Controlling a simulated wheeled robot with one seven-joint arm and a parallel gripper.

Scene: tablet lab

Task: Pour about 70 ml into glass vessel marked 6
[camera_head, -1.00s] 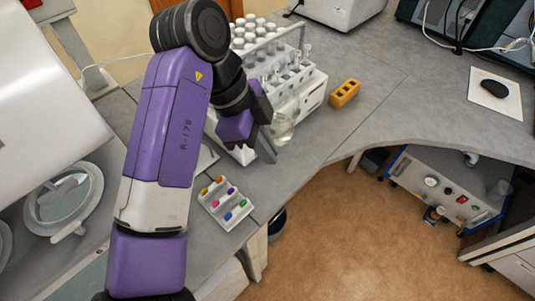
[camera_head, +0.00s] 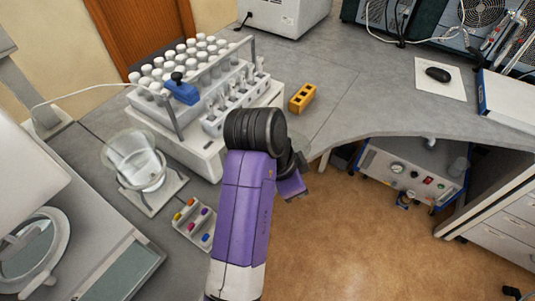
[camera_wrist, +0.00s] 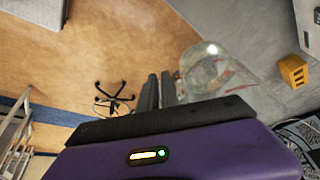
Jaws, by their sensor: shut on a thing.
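My gripper (camera_wrist: 160,90) is shut on a clear glass vessel (camera_wrist: 212,72), which shows beside the dark fingers in the wrist view. The floor and the grey bench lie behind the vessel. Its liquid level is unclear. Another glass vessel (camera_head: 138,158) stands on a pale square stand on the bench at left, apart from my gripper. I cannot read a number on either vessel.
A white rack (camera_head: 190,150) with several white-capped bottles and glassware stands behind my arm. A blue-topped item (camera_head: 182,90) sits on it. A small tray of coloured pieces (camera_head: 188,234) lies left of my arm. A yellow block (camera_head: 302,97) stands right of the rack, with clear bench around it.

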